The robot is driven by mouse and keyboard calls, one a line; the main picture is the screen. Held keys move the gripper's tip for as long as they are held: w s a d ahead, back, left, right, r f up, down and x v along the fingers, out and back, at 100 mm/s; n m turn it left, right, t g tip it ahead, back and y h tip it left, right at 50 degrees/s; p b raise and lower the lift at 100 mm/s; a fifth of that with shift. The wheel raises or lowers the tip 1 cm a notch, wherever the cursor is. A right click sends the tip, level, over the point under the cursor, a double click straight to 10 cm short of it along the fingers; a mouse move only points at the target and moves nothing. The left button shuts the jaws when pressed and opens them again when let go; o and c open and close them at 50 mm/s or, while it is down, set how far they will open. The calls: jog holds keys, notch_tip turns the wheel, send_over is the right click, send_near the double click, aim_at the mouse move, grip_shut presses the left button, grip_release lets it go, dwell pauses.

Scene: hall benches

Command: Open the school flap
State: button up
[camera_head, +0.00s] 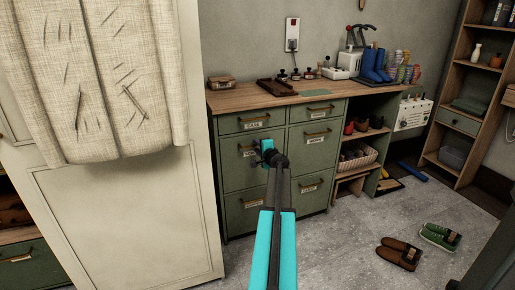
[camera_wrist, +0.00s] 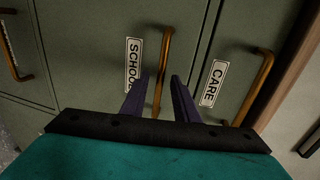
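The school flap (camera_head: 240,172) is a green front in the left column of the bench cabinet, below the drawer labelled CARE (camera_head: 253,124). In the wrist view its white SCHOOL label (camera_wrist: 133,65) stands left of its brass bar handle (camera_wrist: 166,52). The flap looks closed. My gripper (camera_wrist: 160,80) is open, with one dark finger on each side of the handle. I cannot tell whether either finger touches it. In the head view my gripper (camera_head: 268,151) is in front of the flap and hides part of its handle.
Other labelled green fronts surround the flap, with the CARE handle (camera_wrist: 256,88) close to my gripper. A cream panel with a hanging cloth (camera_head: 100,80) stands at the left. Brown shoes (camera_head: 399,254) and green shoes (camera_head: 439,237) lie on the floor at the right.

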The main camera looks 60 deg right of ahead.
grip_shut()
jog(key=shift+s+f+b, duration=0.1)
jog(key=shift+s+b, duration=0.1)
jog(key=shift+b, duration=0.1)
